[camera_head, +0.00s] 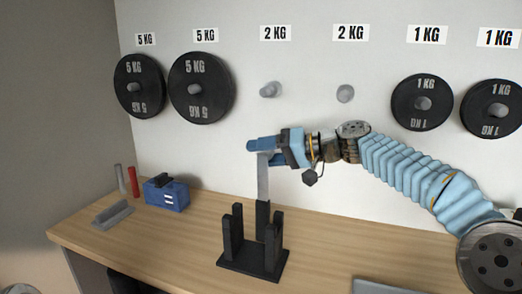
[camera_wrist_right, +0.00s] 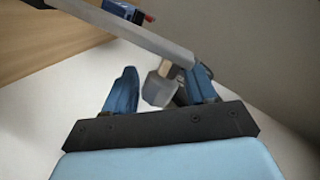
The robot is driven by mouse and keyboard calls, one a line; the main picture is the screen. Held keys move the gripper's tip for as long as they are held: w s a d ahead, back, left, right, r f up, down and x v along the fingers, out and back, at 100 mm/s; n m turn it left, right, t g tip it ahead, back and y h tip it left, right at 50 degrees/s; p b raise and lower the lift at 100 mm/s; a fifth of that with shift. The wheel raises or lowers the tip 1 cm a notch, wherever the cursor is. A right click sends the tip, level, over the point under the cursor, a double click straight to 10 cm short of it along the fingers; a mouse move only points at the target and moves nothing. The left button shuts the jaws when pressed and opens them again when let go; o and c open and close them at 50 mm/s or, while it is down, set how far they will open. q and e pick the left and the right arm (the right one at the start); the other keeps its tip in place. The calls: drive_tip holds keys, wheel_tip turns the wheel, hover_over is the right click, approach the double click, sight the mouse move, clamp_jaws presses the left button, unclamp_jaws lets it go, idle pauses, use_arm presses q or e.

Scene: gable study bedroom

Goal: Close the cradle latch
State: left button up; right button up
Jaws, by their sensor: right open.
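The cradle is a black base with several upright posts (camera_head: 234,238) on the wooden desk, in the middle of the head view. Its latch is a pale grey bar (camera_head: 263,180) that stands straight up from the cradle. My right gripper (camera_head: 257,151) is level at the top of the bar, its blue fingers pointing left. The wrist view shows the grey bar (camera_wrist_right: 135,32) crossing in front of the open fingers, and a grey knob (camera_wrist_right: 158,90) between them. I cannot tell whether the fingers touch the bar. My left gripper is not in view.
Black weight plates (camera_head: 201,88) hang on the wall behind, beside bare pegs (camera_head: 345,93). On the desk (camera_head: 190,235) at the left are a blue box (camera_head: 167,196), a grey block (camera_head: 113,214) and a red cylinder (camera_head: 133,181). A grey flat object (camera_head: 380,286) lies at the front right.

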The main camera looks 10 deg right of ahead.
drive_tip(key=shift+w+a+f, duration=0.1)
drive_tip(key=shift+w+a, duration=0.05)
drive_tip(key=shift+a, duration=0.1)
clamp_jaws()
idle(0.3)
